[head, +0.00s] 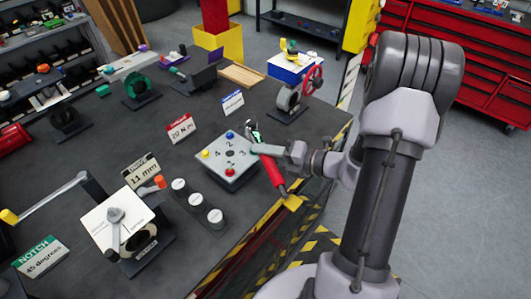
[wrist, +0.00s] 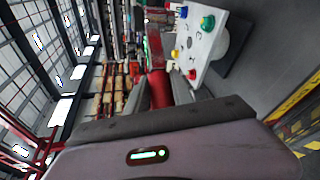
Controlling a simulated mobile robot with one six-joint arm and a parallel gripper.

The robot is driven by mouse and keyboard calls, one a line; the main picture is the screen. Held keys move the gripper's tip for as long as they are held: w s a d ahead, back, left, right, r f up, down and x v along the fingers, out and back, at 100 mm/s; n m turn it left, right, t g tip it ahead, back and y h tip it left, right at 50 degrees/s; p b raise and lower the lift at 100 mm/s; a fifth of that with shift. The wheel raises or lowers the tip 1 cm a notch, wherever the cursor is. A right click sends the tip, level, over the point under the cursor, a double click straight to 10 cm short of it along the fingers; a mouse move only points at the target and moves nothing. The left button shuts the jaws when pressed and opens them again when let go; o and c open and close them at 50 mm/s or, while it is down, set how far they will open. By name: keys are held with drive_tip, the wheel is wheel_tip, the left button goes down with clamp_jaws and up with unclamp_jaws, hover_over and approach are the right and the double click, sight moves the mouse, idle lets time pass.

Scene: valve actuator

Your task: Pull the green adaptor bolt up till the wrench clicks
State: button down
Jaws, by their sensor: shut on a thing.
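The adaptor plate (head: 232,178) is a white-topped block with coloured bolts: blue (head: 229,133), yellow (head: 205,153) and red (head: 229,172). My gripper (head: 262,149) is shut on the wrench, whose red handle (wrist: 160,88) shows between the fingers. I cannot tell whether the head grips the bolt.
A "20 N m" sign (head: 181,130) and a blue-edged sign (head: 232,102) stand behind the plate. Round white-topped pieces (head: 196,199) stand front left. A red-wheeled valve (head: 313,80) stands behind right. The table's striped edge runs close by on the right.

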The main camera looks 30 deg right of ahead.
drive_tip(key=shift+s+d+r, duration=0.1)
drive_tip(key=shift+s+d, duration=0.15)
drive_tip(key=shift+s, duration=0.1)
drive_tip(key=shift+w, duration=0.1)
wheel_tip(320, 180, down, 5)
drive_tip(key=b, duration=0.3)
drive_tip(key=shift+p, duration=0.6)
idle(1.1)
drive_tip(key=shift+f+b, duration=0.7)
drive_tip(key=shift+f, duration=0.4)
idle(0.4)
drive_tip(key=shift+a, duration=0.15)
drive_tip(key=shift+w+a+m+t+h+b, duration=0.15)
drive_tip(key=shift+a+m+t+h, duration=0.25)
drive_tip(key=shift+a+m+h, duration=0.15)
drive_tip(key=shift+w+a+m+t+h+b, duration=0.1)
drive_tip(key=shift+a+m+t+h+b, duration=0.05)
drive_tip(key=shift+a+m+t+h, duration=0.4)
drive_tip(key=shift+h, duration=0.3)
